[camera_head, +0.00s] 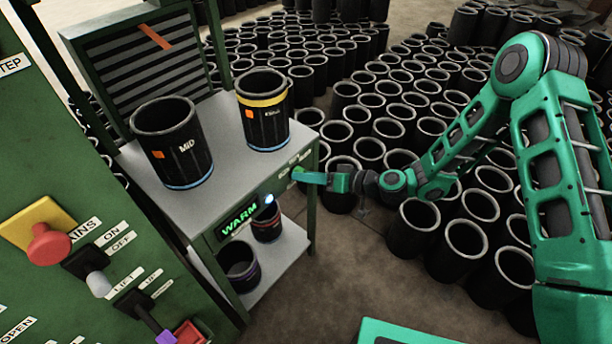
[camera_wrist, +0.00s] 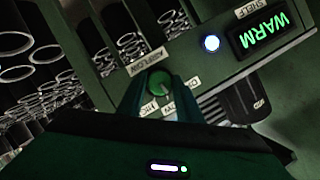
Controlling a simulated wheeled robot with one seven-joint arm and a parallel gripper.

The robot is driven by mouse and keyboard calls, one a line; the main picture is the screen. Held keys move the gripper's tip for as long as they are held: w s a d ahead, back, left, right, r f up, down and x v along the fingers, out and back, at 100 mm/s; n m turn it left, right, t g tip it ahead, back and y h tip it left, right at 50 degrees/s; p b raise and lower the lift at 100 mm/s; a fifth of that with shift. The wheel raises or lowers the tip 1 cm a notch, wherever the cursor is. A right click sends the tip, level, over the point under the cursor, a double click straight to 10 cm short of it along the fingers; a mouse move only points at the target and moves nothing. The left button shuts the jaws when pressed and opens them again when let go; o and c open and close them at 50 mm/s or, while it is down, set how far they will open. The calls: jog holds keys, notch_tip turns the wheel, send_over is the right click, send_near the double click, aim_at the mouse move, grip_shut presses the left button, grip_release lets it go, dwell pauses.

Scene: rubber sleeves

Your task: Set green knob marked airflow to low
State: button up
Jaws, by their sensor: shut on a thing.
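The green airflow knob (camera_wrist: 159,82) sits on the front panel of a grey-topped bench, beside a white label (camera_wrist: 146,56) that reads airflow. My gripper (camera_wrist: 160,96) is shut on the knob, with one finger on each side of it. Two small white labels (camera_wrist: 149,107) sit by the fingers and are partly hidden, so their words are hard to read. In the head view my gripper (camera_head: 304,176) reaches the right end of the bench front from the right. There the knob is a small green spot (camera_head: 297,173), and its pointer direction cannot be told.
A lit WARM display (camera_wrist: 264,33) and a glowing white lamp (camera_wrist: 211,43) are on the same panel. Black sleeves (camera_head: 173,145) stand on the bench top (camera_head: 222,190). A green control panel (camera_head: 60,290) is at left. Many black sleeves (camera_head: 465,238) crowd the floor around my arm.

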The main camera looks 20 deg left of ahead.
jog(key=shift+w+d+f+m, duration=0.1)
jog(key=shift+w+d+m, duration=0.15)
jog(key=shift+w+m, duration=0.2)
dwell(0.3)
jog(key=o, duration=1)
jog(key=shift+s+a, duration=0.1)
jog(key=shift+s, duration=0.1)
jog(key=shift+y, duration=0.3)
jog(key=v, duration=1.1)
jog(key=shift+w, duration=0.2)
